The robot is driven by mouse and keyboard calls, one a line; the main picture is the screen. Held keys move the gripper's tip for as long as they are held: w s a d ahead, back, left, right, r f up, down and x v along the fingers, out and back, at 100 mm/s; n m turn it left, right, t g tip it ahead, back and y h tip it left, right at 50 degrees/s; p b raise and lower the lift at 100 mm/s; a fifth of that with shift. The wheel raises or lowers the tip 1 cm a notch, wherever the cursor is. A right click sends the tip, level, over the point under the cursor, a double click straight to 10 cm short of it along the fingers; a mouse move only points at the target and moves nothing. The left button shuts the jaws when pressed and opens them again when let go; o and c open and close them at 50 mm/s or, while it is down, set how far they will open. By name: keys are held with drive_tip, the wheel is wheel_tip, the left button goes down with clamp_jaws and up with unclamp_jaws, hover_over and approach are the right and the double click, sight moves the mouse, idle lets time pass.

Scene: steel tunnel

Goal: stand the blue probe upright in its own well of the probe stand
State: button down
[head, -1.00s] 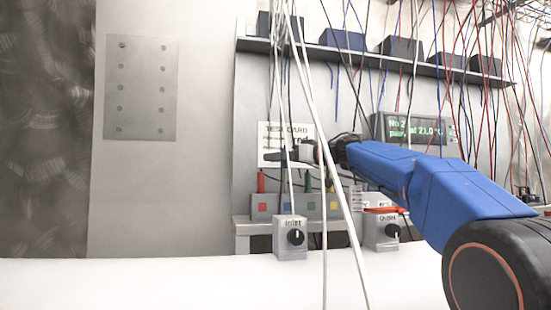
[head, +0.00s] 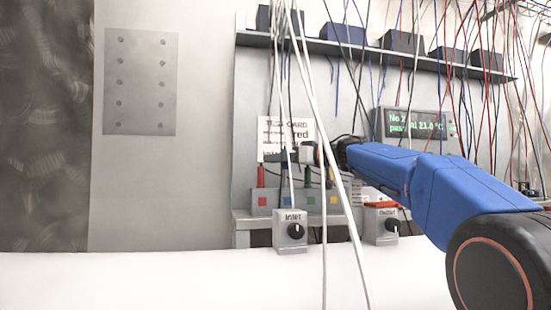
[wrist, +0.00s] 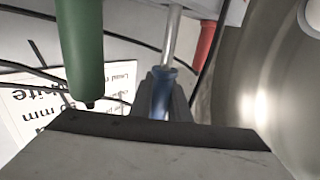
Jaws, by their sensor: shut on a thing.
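The blue probe (head: 284,158) is held roughly upright over the probe stand (head: 272,209), in line with the stand's blue square. In the wrist view my gripper (wrist: 162,98) is shut on the blue handle (wrist: 160,90), and its thin metal shaft (wrist: 172,40) runs towards the stand's pale top. I cannot tell whether the tip is inside the well. A red probe (head: 261,177) stands to the left. A green probe (head: 308,176) stands to the right; it shows large beside my gripper in the wrist view (wrist: 82,45).
White cables (head: 318,120) hang in front of the stand and near my arm. The Inlet box (head: 291,232) and Outlet box (head: 381,224) stand in front. A test card (head: 275,135) is behind my gripper, with a display (head: 408,124) to its right.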

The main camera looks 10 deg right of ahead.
drive_tip(key=shift+f, duration=0.3)
drive_tip(key=c, duration=1.6)
unclamp_jaws()
drive_tip(key=v, duration=1.7)
drive_tip(key=shift+s+d+r, duration=0.15)
drive_tip(key=shift+s, duration=0.1)
